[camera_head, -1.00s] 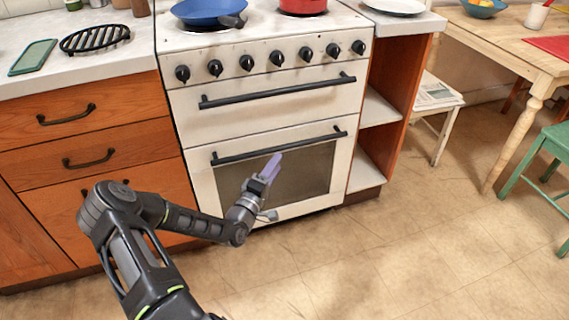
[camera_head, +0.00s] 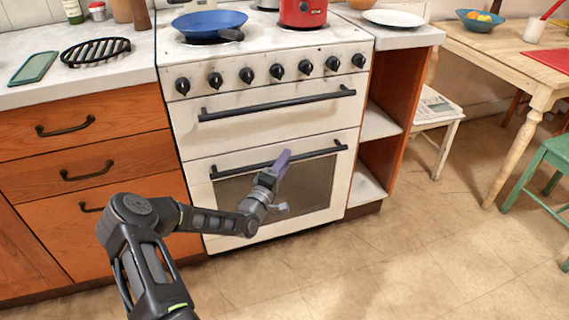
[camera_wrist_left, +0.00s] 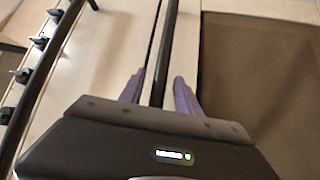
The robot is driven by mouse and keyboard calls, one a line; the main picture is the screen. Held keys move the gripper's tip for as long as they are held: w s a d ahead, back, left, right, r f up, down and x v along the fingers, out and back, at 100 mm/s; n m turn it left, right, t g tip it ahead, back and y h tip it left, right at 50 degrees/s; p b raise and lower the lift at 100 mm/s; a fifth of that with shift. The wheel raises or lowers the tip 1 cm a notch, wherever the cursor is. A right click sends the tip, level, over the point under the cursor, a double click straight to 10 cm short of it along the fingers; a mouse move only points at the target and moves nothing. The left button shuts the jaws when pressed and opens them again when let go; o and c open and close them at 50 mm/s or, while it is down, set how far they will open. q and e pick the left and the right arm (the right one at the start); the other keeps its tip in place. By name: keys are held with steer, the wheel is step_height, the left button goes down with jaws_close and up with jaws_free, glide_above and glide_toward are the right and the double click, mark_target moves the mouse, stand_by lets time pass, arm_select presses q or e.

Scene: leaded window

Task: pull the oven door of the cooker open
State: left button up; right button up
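The white cooker (camera_head: 185,128) stands between wooden cabinets. Its lower oven door (camera_head: 205,200) has a dark glass pane and a long black handle (camera_head: 322,151); the door looks closed. My left gripper (camera_head: 283,158) is at the middle of this handle. In the left wrist view, the purple fingers (camera_wrist_left: 159,92) are apart, one on each side of the black handle bar (camera_wrist_left: 168,45), with gaps between bar and fingers. The dark pane (camera_wrist_left: 260,80) lies to the right there. My right gripper is not in view.
An upper door with its own black handle (camera_head: 275,104) and a row of black knobs (camera_head: 277,72) sit above. A blue pan (camera_head: 208,22) and red pot (camera_head: 303,12) stand on top. Bare floor (camera_head: 370,270) lies in front. A green chair (camera_head: 555,150) stands right.

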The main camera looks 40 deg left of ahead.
arm_select(q)
steer(key=shift+w, duration=0.25)
steer(key=shift+r, duration=0.1)
jaws_close()
stand_by(1.2)
